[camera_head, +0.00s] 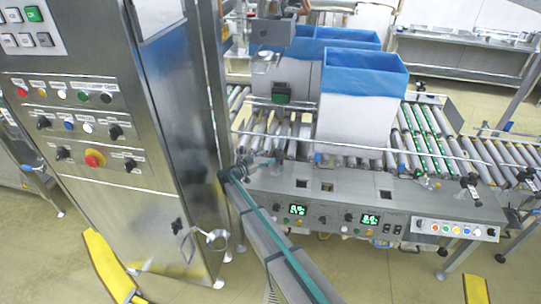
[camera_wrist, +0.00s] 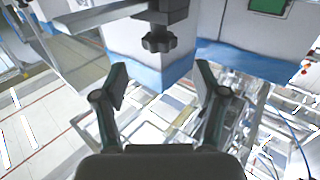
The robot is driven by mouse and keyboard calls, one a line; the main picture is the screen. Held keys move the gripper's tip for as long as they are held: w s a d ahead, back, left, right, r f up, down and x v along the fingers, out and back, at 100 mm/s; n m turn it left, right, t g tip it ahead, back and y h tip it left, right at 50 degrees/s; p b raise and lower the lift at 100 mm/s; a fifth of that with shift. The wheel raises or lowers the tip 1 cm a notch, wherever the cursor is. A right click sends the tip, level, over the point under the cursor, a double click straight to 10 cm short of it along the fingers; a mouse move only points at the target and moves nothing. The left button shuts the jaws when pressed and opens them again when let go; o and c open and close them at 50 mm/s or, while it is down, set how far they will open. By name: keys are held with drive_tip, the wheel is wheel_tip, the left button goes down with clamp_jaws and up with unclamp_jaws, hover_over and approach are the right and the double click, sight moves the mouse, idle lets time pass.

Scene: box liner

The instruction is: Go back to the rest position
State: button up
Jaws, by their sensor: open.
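My gripper (camera_wrist: 161,80) shows in the wrist view with its two dark fingers spread apart. The gap between them is empty. Beyond the fingers, a pale box with a blue band (camera_wrist: 150,70) and a dark knob (camera_wrist: 157,40) show at the top of the view. I cannot tell how far they are from the fingers. I cannot make out my gripper in the head view.
A white box with a blue liner (camera_head: 358,115) stands upright on the roller conveyor (camera_head: 428,140), with another blue-lined box (camera_head: 340,38) behind. A steel control cabinet (camera_head: 100,150) stands at left. A steel bench (camera_head: 455,55) is at the back. Yellow guards (camera_head: 107,268) edge the floor.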

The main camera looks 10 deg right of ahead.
idle(0.4)
wheel_tip(320, 180, up, 5)
drive_tip(key=a+n+t+y, duration=0.2)
drive_tip(key=n+t+y, duration=0.5)
drive_tip(key=y, duration=0.2)
drive_tip(key=s+a+f+n+g+y, duration=0.3)
drive_tip(key=s+n+g+y, duration=0.15)
drive_tip(key=s+y, duration=0.55)
drive_tip(key=s+d+f+g+h, duration=0.15)
drive_tip(key=s+d+g, duration=0.25)
drive_tip(key=s, duration=0.8)
drive_tip(key=s+d+f+g+h, duration=0.1)
drive_tip(key=s+d+f+g, duration=0.25)
drive_tip(key=s, duration=0.85)
drive_tip(key=s+d+f+g+h, duration=0.1)
drive_tip(key=s+d+g, duration=0.3)
drive_tip(key=s, duration=0.7)
drive_tip(key=s+f+g+b, duration=0.2)
drive_tip(key=s+f+g, duration=0.1)
drive_tip(key=s+f, duration=0.9)
drive_tip(key=s+f+g+b, duration=0.3)
drive_tip(key=s+f, duration=0.8)
drive_tip(key=s, duration=0.7)
drive_tip(key=shift+f+g, duration=0.35)
drive_tip(key=shift+g, duration=0.45)
